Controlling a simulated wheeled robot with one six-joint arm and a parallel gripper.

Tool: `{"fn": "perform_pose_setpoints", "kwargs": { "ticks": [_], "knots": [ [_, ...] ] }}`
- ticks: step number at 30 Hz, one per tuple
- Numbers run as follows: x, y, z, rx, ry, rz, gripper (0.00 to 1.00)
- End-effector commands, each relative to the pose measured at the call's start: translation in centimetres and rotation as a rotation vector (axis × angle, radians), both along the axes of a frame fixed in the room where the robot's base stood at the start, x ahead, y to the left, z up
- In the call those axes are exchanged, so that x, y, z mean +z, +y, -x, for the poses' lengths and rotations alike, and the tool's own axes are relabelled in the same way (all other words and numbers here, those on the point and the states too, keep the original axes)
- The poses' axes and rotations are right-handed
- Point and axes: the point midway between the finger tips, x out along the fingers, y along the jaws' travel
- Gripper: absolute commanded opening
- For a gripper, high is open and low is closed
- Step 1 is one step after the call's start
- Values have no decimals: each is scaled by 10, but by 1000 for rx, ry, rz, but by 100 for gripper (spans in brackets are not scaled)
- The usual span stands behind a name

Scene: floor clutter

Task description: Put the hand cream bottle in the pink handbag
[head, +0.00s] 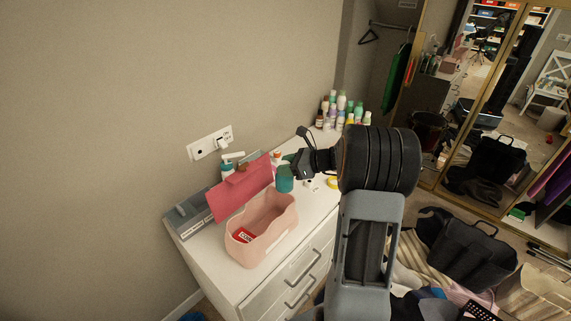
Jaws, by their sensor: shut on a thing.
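The pink handbag (283,227) stands on the white dresser, left of my arm. It is open at the top, and its darker pink flap (240,188) is raised on the wall side. A red item with white lettering (244,235) lies inside. My gripper (289,160) is beyond the bag's far right end, above the dresser. It appears shut on a teal bottle (284,180), which I take as the hand cream bottle. The bottle hangs below the fingers, apart from the bag opening. The exact finger contact is too small to see.
Several bottles (341,112) crowd the dresser's far end. A yellow ring (333,183) lies near my arm. A black bag (465,250) is on the cluttered floor at right.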

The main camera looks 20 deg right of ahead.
Motion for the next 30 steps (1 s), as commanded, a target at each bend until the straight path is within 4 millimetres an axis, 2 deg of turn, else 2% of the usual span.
{"fn": "perform_pose_setpoints", "kwargs": {
  "ticks": [8,14,20,30],
  "knots": [
    [2,-2,1,1,1,-1,0],
    [-12,-3,1,1,2,0,0],
    [-33,-3,1,0,3,-1,0],
    [-80,-3,1,-1,2,-2,0]
  ]
}}
